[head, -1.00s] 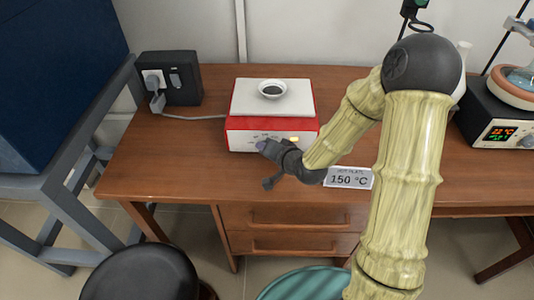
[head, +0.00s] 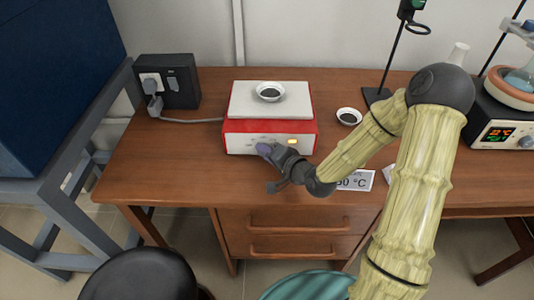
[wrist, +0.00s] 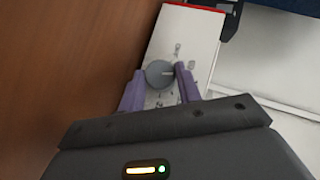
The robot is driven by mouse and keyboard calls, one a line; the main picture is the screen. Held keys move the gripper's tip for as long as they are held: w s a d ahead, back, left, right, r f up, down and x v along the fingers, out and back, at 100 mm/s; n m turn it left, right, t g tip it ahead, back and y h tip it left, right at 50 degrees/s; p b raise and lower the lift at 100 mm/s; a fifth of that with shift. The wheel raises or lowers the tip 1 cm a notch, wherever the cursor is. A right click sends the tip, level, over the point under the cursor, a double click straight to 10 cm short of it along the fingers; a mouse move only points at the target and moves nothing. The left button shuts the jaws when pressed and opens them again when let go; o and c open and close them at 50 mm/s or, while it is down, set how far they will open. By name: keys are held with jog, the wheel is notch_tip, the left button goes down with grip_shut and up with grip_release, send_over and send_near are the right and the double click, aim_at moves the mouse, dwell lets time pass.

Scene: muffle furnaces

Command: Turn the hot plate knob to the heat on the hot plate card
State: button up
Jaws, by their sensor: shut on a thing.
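The hot plate (head: 230,136) is a red box with a white top and a pale front panel, standing on the wooden desk. A small dish with dark contents (head: 270,92) sits on its top. My gripper (head: 265,150) is at the front panel. In the wrist view the grey round knob (wrist: 159,74) lies between the purple fingers of my gripper (wrist: 157,86), which are shut on it. Its dial marks are too small to read. The hot plate card (head: 362,181) is partly hidden by my arm; "0 °C" shows on it.
A black socket box (head: 168,80) with a plug and cable stands left of the hot plate. A second small dish (head: 348,117), a stand (head: 393,60) and a device with a red display (head: 500,133) are to the right. A black stool (head: 138,275) is in front.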

jog(key=o, duration=1)
jog(key=p+v, duration=0.1)
jog(key=v, duration=0.2)
jog(key=shift+s+d+r, duration=0.2)
jog(key=shift+r, duration=0.1)
jog(key=p+v, duration=0.2)
jog(key=p, duration=0.2)
jog(key=shift+s+r, duration=0.1)
jog(key=p, duration=0.2)
jog(key=d+p, duration=0.1)
jog(key=p, duration=0.1)
jog(key=shift+s+r, duration=0.2)
jog(key=shift+s, duration=0.2)
jog(key=p+v, duration=0.1)
jog(key=p, duration=0.3)
jog(key=shift+s+d+r+p, duration=0.1)
jog(key=shift+s+d+p, duration=0.05)
jog(key=shift+s+p, duration=0.2)
jog(key=p+v, duration=0.7)
jog(key=v, duration=0.1)
jog(key=shift+s+d, duration=0.15)
jog(key=shift+s, duration=0.1)
